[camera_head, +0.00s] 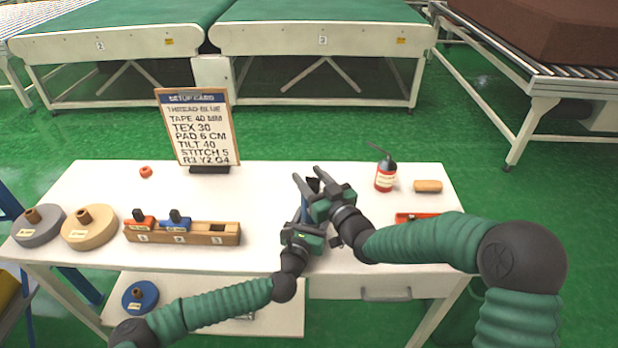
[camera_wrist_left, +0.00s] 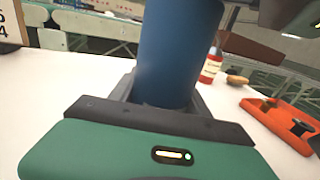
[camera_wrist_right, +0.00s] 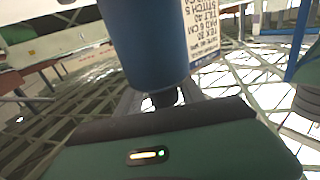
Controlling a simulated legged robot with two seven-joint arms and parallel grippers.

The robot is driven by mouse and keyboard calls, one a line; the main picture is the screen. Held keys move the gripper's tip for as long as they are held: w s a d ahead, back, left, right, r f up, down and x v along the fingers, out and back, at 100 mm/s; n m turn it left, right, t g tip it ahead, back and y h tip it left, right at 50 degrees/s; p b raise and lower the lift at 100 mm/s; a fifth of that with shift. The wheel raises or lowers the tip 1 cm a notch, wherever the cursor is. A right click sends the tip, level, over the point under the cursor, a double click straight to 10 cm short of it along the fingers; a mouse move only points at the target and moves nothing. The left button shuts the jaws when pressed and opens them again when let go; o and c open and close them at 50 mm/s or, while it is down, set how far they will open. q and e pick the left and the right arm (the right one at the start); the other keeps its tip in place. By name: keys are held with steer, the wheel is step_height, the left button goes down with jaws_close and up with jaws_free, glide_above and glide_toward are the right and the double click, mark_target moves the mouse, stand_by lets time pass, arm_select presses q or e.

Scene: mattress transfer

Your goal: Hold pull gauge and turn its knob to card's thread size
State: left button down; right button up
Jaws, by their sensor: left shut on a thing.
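The pull gauge is a blue cylinder, large in the left wrist view (camera_wrist_left: 172,50), and upright above the table. My left gripper (camera_head: 304,225) is shut around its lower body. The gauge's dark knob (camera_wrist_right: 163,97) shows at the end of the blue body in the right wrist view. My right gripper (camera_head: 308,177) is at the top of the gauge, its fingers apart on either side of the knob; contact cannot be told. The knob's scale is not readable. The setup card (camera_head: 198,130) stands upright at the back of the table and lists thread blue and TEX 30.
A wooden rack (camera_head: 190,236) with red and blue pieces stands at the front left, beside grey (camera_head: 38,232) and tan (camera_head: 88,232) discs. A red bottle (camera_head: 385,176), a tan roll (camera_head: 428,186) and an orange tray (camera_wrist_left: 285,128) are to the right. The table's middle left is clear.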

arm_select(q)
steer(key=shift+d+r, duration=0.1)
arm_select(e)
steer(key=shift+o, duration=0.3)
steer(key=shift+s, duration=0.1)
steer(key=v, duration=1.1)
steer(key=shift+s+d+f, duration=0.15)
steer(key=shift+s+d, duration=0.05)
steer(key=shift+s, duration=0.1)
arm_select(q)
steer(key=shift+c, duration=2.1)
jaws_free()
steer(key=shift+s, duration=0.1)
